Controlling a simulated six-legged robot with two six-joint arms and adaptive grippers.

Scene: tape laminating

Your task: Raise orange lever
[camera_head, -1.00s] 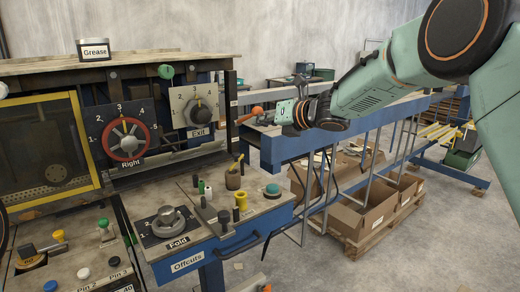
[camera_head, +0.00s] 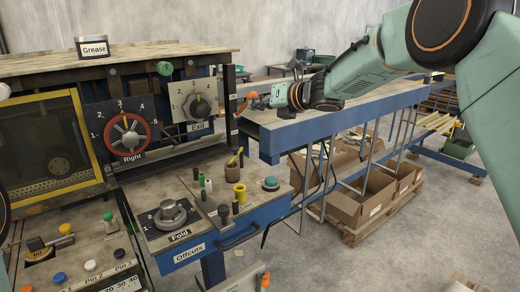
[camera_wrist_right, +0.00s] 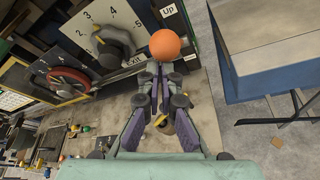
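The orange lever (camera_head: 249,98) stands out at the right end of the machine, beside the Exit dial, tilted up toward its end. In the right wrist view its round orange knob (camera_wrist_right: 165,44) is just beyond the fingertips. My right gripper (camera_head: 268,100) reaches in from the right at the lever's end. In the right wrist view its fingers (camera_wrist_right: 157,70) come close together, with the knob at their tips and not clearly between them. The lever's shaft is mostly hidden there. An "Up" label (camera_wrist_right: 168,11) is beside the knob. My left gripper is not in view.
The Exit dial (camera_head: 198,105) and red Right wheel (camera_head: 128,135) are on the machine front. A blue-edged table (camera_head: 345,118) is close below my right gripper. The Fold dial (camera_head: 170,212) and several small posts stand on the ledge in front. Cardboard boxes (camera_head: 362,210) are below.

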